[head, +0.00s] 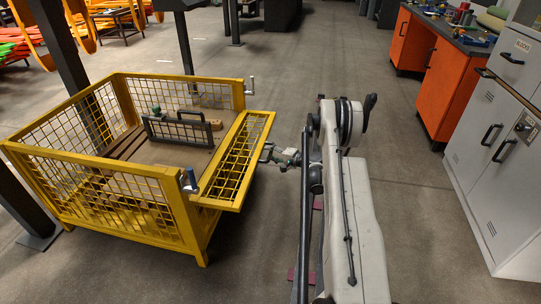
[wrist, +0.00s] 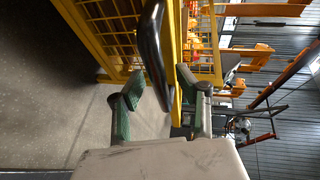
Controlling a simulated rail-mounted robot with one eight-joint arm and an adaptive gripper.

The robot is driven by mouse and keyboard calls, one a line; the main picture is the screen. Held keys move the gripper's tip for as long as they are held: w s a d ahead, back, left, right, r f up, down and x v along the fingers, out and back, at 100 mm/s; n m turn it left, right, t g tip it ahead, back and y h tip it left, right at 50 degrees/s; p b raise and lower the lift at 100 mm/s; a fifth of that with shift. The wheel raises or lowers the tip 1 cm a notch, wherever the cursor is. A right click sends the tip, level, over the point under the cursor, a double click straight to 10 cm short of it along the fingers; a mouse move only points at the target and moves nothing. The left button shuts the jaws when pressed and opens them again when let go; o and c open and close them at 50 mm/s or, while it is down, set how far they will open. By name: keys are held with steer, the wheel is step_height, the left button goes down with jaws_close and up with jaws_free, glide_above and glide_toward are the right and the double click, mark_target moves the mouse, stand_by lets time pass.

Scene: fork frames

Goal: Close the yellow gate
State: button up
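The yellow gate (head: 240,160) is a mesh panel on the right side of the yellow mesh crate (head: 115,170). It sticks outward from the crate, folded out from the upright. My gripper (head: 268,153) is at the gate's outer edge, reaching in from the right. In the wrist view, my gripper (wrist: 160,88) has its two green-grey fingers apart. A yellow bar (wrist: 173,105) and a black curved handle (wrist: 151,60) lie between or just beyond the fingertips. I cannot tell whether a finger touches them.
Latch handles stand at the crate's corners, one at the back (head: 250,86) and one at the front (head: 191,179). Grey lockers (head: 490,150) and an orange cabinet (head: 452,90) stand right.

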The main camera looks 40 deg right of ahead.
steer(key=shift+c, duration=0.5)
jaws_close()
steer(key=shift+r, duration=0.1)
